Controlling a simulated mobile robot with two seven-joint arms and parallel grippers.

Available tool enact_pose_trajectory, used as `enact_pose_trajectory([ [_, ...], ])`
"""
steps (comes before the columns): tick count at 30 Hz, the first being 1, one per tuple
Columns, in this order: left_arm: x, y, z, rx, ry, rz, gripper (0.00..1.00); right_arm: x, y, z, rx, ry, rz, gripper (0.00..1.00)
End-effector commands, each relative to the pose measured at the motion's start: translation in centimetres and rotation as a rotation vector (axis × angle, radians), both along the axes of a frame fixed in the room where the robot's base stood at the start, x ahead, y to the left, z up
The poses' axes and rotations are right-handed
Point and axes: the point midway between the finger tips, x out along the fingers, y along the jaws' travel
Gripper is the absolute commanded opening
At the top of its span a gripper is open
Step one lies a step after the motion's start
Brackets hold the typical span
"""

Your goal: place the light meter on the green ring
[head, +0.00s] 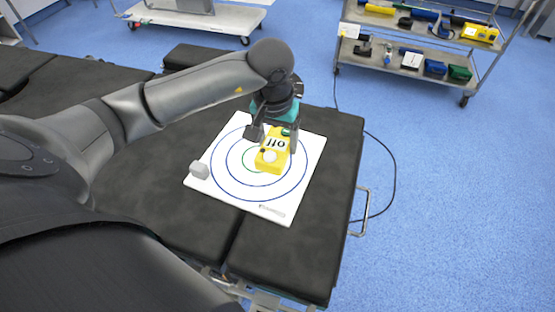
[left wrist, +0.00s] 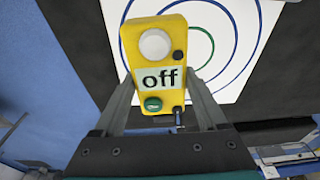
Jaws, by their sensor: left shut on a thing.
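The light meter is a yellow box (head: 273,152) with a white dome, a green button and a label reading "off". My left gripper (head: 275,138) is shut on it, with one finger on each side; in the left wrist view the meter (left wrist: 158,75) sits between the fingers. The green ring (head: 246,160) is the innermost ring on a white target board, inside blue rings. The meter covers the right part of the green ring in the head view. I cannot tell whether the meter touches the board. My right gripper is not in view.
The white board (head: 230,195) lies on the black padded operating table (head: 300,255). A shelf cart (head: 415,62) with tools is at the back right, and a white trolley (head: 215,18) at the back.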

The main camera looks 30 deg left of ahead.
Motion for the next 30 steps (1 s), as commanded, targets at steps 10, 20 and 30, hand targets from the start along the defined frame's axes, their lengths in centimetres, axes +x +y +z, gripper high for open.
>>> enact_pose_trajectory([
  [10,0.0,0.0,-3.3,-0.001,0.000,0.001,0.00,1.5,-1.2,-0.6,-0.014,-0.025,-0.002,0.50],
  [20,0.1,0.0,-6.0,0.000,-0.004,0.000,0.00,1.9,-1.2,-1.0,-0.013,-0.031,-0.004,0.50],
  [30,0.0,0.0,-6.3,0.000,-0.002,0.000,0.81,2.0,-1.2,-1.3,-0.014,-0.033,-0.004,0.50],
])
